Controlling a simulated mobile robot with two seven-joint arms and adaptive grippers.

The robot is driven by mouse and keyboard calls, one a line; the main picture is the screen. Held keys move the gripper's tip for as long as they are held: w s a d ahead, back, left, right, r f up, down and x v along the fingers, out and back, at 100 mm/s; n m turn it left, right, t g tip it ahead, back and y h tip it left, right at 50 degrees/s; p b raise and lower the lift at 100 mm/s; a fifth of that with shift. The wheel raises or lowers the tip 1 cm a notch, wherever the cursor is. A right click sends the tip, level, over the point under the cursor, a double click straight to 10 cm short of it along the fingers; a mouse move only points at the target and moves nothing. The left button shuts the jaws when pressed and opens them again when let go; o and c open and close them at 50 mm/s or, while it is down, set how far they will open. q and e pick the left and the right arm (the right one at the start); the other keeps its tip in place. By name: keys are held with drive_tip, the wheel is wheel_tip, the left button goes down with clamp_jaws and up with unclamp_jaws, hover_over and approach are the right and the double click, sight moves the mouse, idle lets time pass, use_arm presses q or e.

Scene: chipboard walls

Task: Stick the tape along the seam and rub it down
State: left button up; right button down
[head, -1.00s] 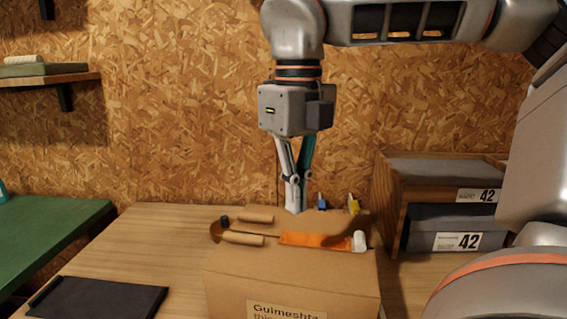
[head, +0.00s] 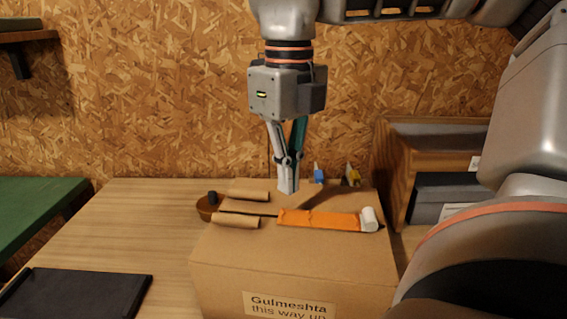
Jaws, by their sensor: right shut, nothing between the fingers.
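A cardboard box (head: 285,262) with printed text on its front stands on the table. A dark seam (head: 248,214) runs across its top. An orange tape strip (head: 318,219) lies along the right part of the seam, its surface slightly uneven. A white roll (head: 369,219) is at the strip's right end. My right gripper (head: 288,190) points down, shut and empty, just behind the strip at the box top. I cannot tell whether its tips touch the cardboard. My left gripper is out of view.
A brown bowl (head: 206,207) sits behind left. Blue (head: 318,174) and yellow (head: 353,175) items are behind. A wooden shelf unit (head: 398,165) stands right; a black mat (head: 80,296) lies left.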

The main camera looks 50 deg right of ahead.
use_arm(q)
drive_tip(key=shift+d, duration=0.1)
use_arm(e)
drive_tip(key=shift+f, duration=0.5)
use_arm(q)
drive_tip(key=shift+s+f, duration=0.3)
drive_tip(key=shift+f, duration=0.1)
use_arm(e)
drive_tip(key=shift+f, duration=0.45)
use_arm(q)
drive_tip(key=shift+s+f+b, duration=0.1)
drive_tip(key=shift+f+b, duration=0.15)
drive_tip(key=shift+b, duration=0.1)
use_arm(e)
drive_tip(key=shift+f, duration=0.35)
